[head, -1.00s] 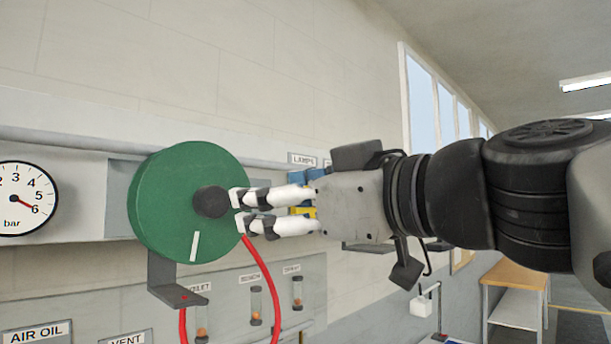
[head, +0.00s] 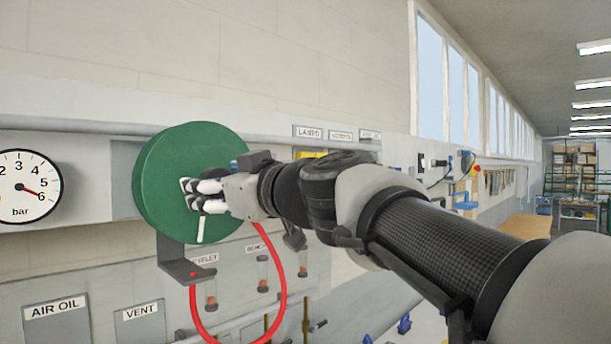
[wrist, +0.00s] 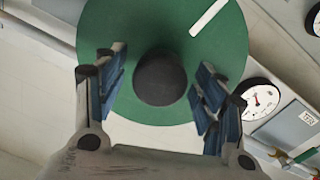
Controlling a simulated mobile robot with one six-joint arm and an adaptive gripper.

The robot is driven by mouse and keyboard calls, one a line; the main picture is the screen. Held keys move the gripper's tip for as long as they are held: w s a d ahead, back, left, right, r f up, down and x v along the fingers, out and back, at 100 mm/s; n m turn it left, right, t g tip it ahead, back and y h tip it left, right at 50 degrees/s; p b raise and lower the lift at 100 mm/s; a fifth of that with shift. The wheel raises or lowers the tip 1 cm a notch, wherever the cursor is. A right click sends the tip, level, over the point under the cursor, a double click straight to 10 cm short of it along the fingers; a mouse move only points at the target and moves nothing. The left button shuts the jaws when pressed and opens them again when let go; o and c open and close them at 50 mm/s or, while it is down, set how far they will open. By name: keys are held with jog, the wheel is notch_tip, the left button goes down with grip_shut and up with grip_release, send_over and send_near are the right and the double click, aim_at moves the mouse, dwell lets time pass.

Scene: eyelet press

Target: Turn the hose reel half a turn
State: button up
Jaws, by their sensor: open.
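The green hose reel (head: 172,165) is a round disc on a wall bracket, with a white mark (head: 201,229) at its lower part. In the wrist view the reel (wrist: 225,70) faces the camera, and its black knob (wrist: 160,80) stands between my two fingers. The white mark (wrist: 209,18) shows there at the upper right. My gripper (head: 187,195) is at the front of the reel, open around the knob, with a gap on each side in the wrist view.
A pressure gauge (head: 23,189) is left of the reel. The reel's grey bracket (head: 188,269) sticks out below it, and a red hose (head: 281,290) loops down to the right. Labelled panels, such as AIR OIL (head: 56,308), are underneath.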

jog(key=shift+w+a, duration=0.25)
jog(key=shift+a, duration=0.05)
jog(key=c, duration=1.5)
jog(key=shift+b, duration=0.35)
grip_shut()
